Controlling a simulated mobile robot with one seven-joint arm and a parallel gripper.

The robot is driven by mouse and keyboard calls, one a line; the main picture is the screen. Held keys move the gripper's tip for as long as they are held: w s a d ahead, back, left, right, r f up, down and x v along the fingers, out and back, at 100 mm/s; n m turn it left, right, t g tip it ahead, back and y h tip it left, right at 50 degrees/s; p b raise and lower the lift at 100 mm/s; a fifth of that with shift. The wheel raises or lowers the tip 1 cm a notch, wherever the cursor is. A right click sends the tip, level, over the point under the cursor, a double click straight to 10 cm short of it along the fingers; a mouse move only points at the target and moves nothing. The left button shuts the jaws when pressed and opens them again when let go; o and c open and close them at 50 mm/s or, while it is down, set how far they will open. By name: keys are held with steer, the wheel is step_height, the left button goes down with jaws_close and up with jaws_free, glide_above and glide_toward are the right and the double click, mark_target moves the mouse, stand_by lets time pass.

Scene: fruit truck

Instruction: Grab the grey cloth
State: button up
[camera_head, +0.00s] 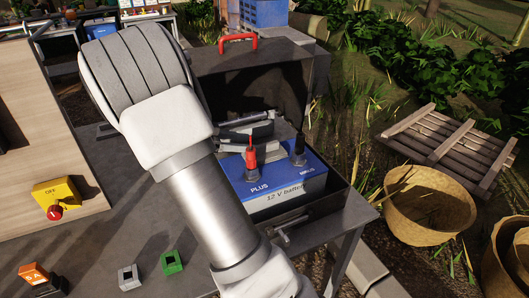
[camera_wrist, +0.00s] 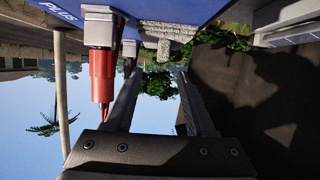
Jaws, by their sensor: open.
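I cannot make out the grey cloth with certainty. A rough grey patch (camera_wrist: 165,30) shows past my fingers at the top of the wrist view, and I cannot tell if it is cloth. My gripper (camera_head: 262,130) is over the back of the blue 12 V battery (camera_head: 262,190), partly hidden by my arm in the head view. In the wrist view my gripper (camera_wrist: 158,72) is open, with nothing between its fingers. A red terminal connector (camera_head: 250,155) is close to my gripper; it also shows left of my fingers in the wrist view (camera_wrist: 102,80).
The battery sits in a dark case with its lid (camera_head: 275,75) raised behind my gripper. A black connector (camera_head: 298,152) stands on its right. A yellow switch box (camera_head: 57,195) and small grey and green blocks are on the left. Wicker baskets (camera_head: 430,205) stand on the ground at right.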

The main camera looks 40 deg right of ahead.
mark_target(263, 144)
steer(key=x, duration=0.7)
steer(key=shift+d+f, duration=0.15)
steer(key=shift+f, duration=0.15)
jaws_close()
